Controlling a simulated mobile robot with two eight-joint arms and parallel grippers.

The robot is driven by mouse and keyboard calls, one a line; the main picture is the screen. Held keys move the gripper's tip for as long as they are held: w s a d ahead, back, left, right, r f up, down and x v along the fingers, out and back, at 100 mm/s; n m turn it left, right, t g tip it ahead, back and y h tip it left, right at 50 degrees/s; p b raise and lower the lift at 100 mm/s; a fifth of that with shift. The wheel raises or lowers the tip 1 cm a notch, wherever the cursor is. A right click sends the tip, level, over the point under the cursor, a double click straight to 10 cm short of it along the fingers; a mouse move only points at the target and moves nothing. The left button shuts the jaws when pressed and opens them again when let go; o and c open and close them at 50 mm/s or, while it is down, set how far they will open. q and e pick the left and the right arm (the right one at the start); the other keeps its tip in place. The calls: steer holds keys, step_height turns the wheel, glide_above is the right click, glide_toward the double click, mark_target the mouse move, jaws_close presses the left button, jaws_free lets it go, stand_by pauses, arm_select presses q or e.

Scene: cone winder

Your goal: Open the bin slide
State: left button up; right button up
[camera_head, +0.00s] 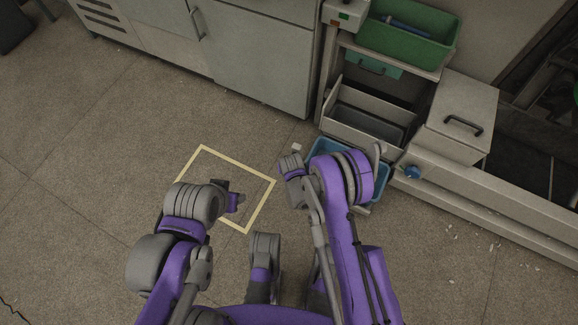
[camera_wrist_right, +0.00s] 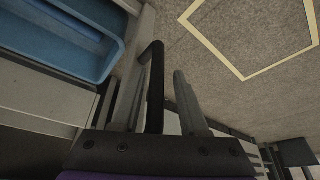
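The blue bin (camera_head: 328,146) sits low at the front of the machine, partly hidden behind my right arm in the head view. It also shows at the upper left of the right wrist view (camera_wrist_right: 100,62), beside a grey slide front. A black bar handle (camera_wrist_right: 155,90) stands out from that front. My right gripper (camera_wrist_right: 162,72) is open, with its fingers on either side of the handle; the handle is nearer the left finger. The head view hides these fingers. My left gripper (camera_head: 236,198) is over the floor, away from the bin; its finger opening is unclear.
A green bin (camera_head: 405,38) stands on the upper shelf above a grey open tray (camera_head: 370,122). A grey box with a black handle (camera_head: 460,115) and a blue knob (camera_head: 412,172) are to the right. A yellow floor outline (camera_head: 262,207) lies on clear floor.

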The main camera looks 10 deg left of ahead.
steer(key=shift+r, duration=0.1)
steer(key=p+v, duration=0.2)
steer(key=v, duration=0.8)
steer(key=shift+s+d+r, duration=0.15)
steer(key=shift+r, duration=0.1)
stand_by(0.3)
